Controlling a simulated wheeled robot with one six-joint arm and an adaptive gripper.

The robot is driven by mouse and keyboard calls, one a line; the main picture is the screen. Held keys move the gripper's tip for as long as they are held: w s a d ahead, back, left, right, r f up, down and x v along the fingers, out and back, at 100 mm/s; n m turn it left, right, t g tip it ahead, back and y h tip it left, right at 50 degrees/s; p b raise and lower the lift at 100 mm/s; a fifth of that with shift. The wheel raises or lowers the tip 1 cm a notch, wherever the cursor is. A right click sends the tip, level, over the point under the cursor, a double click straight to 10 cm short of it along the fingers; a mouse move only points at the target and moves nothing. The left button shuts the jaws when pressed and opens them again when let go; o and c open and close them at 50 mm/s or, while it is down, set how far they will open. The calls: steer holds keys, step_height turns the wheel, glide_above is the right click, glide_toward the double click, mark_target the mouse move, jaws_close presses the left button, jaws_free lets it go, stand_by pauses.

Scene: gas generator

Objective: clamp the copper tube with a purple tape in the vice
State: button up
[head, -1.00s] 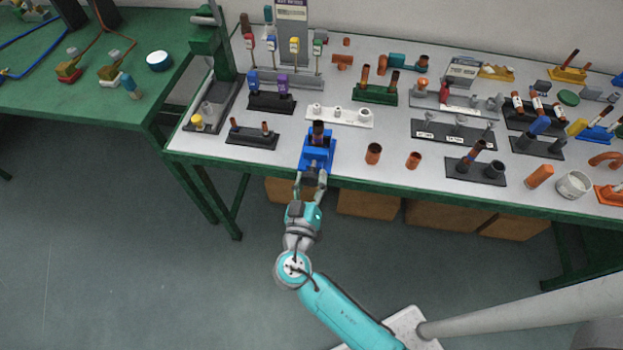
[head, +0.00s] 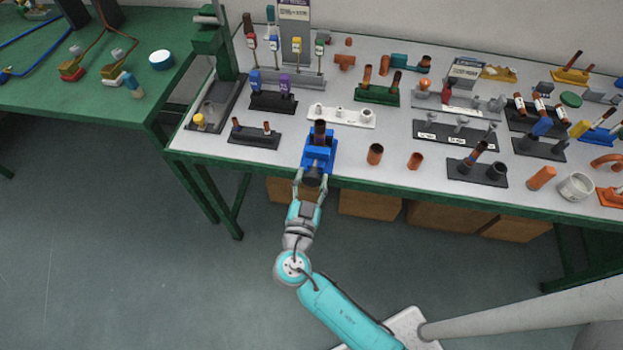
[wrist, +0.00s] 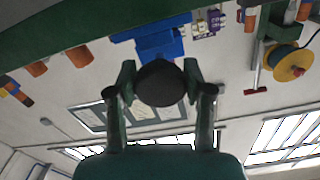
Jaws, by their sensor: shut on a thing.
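The blue vice (head: 318,157) stands at the front edge of the bench. A dark copper tube (head: 320,128) stands upright at its jaws; I cannot make out purple tape on it, nor how tightly it is held. My gripper (head: 311,181) is in front of the vice, over the bench edge. In the wrist view, my gripper (wrist: 160,92) has a finger on each side of the round black knob (wrist: 160,83) at the vice's front and is shut on it. The blue vice body (wrist: 160,44) shows behind the knob; the tube is hidden there.
Two short copper pieces (head: 375,154) (head: 414,161) stand right of the vice. A black holder (head: 254,140) is to its left, and a white holder (head: 341,118) is behind it. Boxes (head: 370,203) lie under the bench. The floor in front is free.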

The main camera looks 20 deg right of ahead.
steer(key=shift+f, duration=0.1)
stand_by(0.4)
steer(key=o, duration=1.1)
steer(key=shift+o, duration=0.2)
steer(key=v, duration=1.2)
steer(key=shift+d, duration=0.1)
